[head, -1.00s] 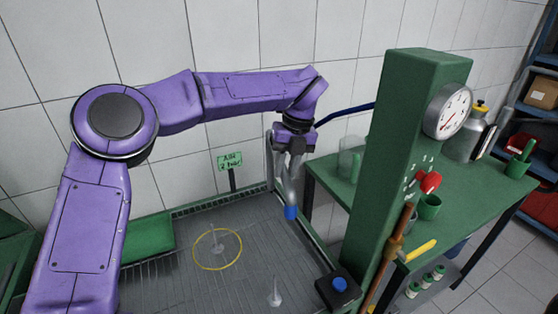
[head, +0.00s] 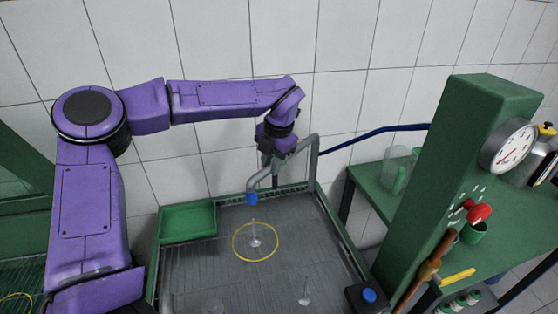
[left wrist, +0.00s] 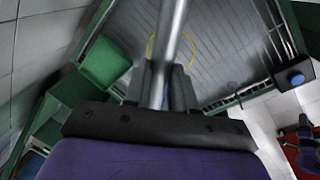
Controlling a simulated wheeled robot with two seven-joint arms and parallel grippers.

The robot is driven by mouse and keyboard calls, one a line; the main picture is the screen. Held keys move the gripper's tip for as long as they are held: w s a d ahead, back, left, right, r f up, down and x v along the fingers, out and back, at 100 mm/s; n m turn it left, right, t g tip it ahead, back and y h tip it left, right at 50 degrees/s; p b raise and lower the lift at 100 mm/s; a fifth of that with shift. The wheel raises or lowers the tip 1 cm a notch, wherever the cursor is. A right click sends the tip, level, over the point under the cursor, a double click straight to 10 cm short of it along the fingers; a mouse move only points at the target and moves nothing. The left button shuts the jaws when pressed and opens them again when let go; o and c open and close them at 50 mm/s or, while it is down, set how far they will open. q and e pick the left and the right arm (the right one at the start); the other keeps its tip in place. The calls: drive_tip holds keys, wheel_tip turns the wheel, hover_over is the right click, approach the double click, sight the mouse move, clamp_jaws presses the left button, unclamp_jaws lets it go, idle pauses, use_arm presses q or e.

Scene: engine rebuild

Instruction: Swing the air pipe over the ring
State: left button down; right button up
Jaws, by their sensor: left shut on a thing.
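The air pipe (head: 314,160) is a bent grey tube with a blue nozzle (head: 252,199) at its free end, at the back of the grey tray. My left gripper (head: 272,160) is shut on the pipe; the left wrist view shows the tube (left wrist: 168,50) passing between the fingers (left wrist: 160,88). The yellow ring (head: 256,242) lies on the tray floor around a small pale spike. The nozzle hangs above and behind the ring, near its left side in the head view. The ring is partly hidden behind the pipe in the left wrist view.
A green bin (head: 187,222) sits at the tray's back left corner. A second pale spike (head: 305,292) stands at front right. A blue button box (head: 368,297) and a green post (head: 465,170) with a gauge stand at right. A blue hose (head: 375,135) runs from pipe to post.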

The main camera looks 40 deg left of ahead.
use_arm(q)
drive_tip(key=shift+a, duration=0.2)
idle(0.3)
drive_tip(key=c, duration=1.2)
unclamp_jaws()
drive_tip(key=shift+o, duration=1.4)
drive_tip(key=shift+a, duration=0.2)
drive_tip(key=shift+r, duration=0.4)
wheel_tip(320, 180, up, 10)
drive_tip(key=d+b, duration=0.1)
drive_tip(key=d, duration=0.1)
drive_tip(key=shift+f+b, duration=0.25)
drive_tip(key=shift+b, duration=0.1)
